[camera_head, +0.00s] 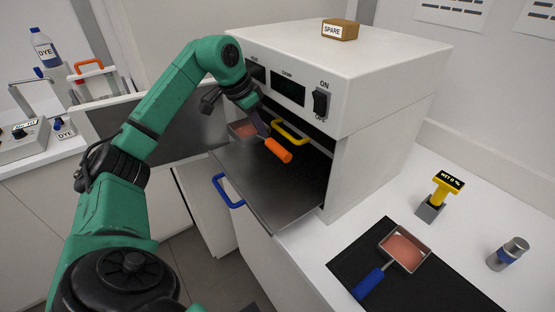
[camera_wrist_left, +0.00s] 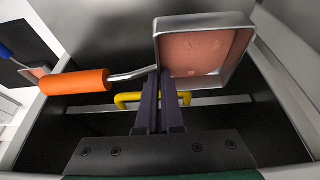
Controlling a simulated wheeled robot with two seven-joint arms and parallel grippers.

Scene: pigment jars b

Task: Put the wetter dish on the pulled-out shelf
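The orange-handled dish (camera_head: 242,130) is a square metal pan with pinkish contents, held over the inner part of the pulled-out dark shelf (camera_head: 265,195). My left gripper (camera_head: 261,124) is shut on it near where the handle's thin shank meets the pan. The wrist view shows the pan (camera_wrist_left: 205,50) tilted, its orange handle (camera_wrist_left: 75,81) pointing left. I cannot tell whether it touches the shelf. The blue-handled dish (camera_head: 404,248), with similar pinkish contents, lies on the black mat (camera_head: 430,285) at right. Which dish is wetter is unclear to me. My right gripper is out of view.
The white oven (camera_head: 375,115) stands over the shelf, with a yellow handle (camera_head: 290,132) in its opening. A blue handle (camera_head: 228,190) is at the shelf's left. A yellow meter (camera_head: 441,190) marked WET and a metal cylinder (camera_head: 507,254) stand on the right counter.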

